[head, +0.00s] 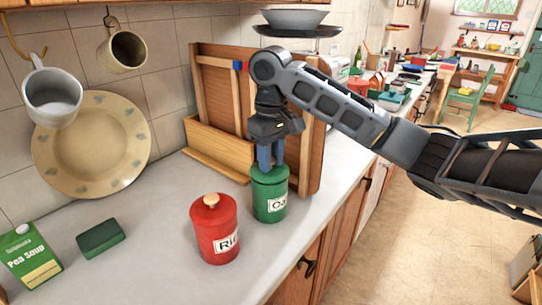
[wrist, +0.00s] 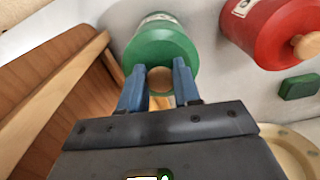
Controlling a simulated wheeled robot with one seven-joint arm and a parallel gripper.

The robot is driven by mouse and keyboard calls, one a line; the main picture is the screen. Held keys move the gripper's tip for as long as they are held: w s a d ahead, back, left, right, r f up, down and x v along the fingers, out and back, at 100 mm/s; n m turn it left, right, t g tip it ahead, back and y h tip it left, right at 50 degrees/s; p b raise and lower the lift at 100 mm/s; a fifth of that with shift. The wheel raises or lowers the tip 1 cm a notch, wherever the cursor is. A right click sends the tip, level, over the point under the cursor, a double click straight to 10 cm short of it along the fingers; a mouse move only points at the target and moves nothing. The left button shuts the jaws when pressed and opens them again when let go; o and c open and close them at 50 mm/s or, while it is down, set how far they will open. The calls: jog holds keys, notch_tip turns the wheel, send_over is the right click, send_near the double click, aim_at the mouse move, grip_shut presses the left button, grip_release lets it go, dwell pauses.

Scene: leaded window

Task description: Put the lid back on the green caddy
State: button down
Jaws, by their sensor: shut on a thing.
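The green caddy (head: 270,207) stands upright on the counter, its pale label facing right; part of it shows in the wrist view (wrist: 155,19). Its green lid (head: 270,177) is at the caddy's top and looks level, with no clear gap between them; I cannot tell if it is fully seated. My gripper (head: 268,164) points down from above, its blue fingers shut on the lid's knob. In the wrist view the round wooden knob (wrist: 160,80) sits between the fingertips, below the green lid (wrist: 160,48).
A red caddy (head: 215,235) with its lid on stands close in front, to the left. A wooden rack (head: 222,145) stands behind the green caddy. A green sponge (head: 101,237) and a pea soup carton (head: 32,258) are at the left. The counter's front edge is near, right.

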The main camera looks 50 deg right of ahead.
dwell(0.4)
jog(key=c, duration=0.7)
grip_release()
jog(key=shift+o, duration=0.2)
jog(key=o, duration=0.4)
jog(key=shift+r, duration=3.5)
jog(key=shift+c, duration=0.2)
